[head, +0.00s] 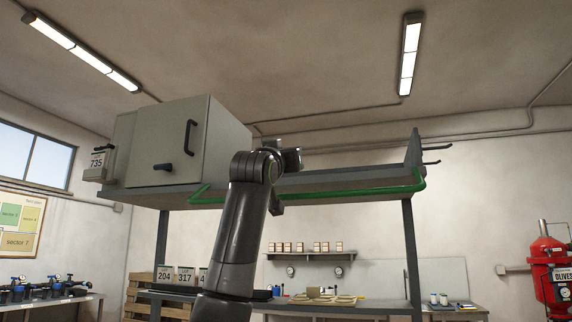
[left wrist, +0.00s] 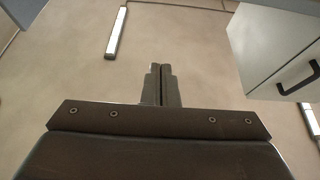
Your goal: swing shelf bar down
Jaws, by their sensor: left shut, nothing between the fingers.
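The green shelf bar (head: 350,191) runs along the front edge of the high shelf (head: 335,178) in the head view, with bent ends at the left and right. My left arm rises in front of the bar's middle and hides part of it. My left gripper shows in the left wrist view (left wrist: 161,72), with its two fingers together and nothing between them. In the head view its fingers are hard to make out behind my wrist. The bar does not show in the left wrist view. My right gripper is in neither view.
A grey cabinet (head: 178,140) with dark handles stands on the shelf's left part, and it also shows at the right in the left wrist view (left wrist: 270,50). Shelf posts (head: 411,250) stand below. A red tank (head: 550,275) is at the far right.

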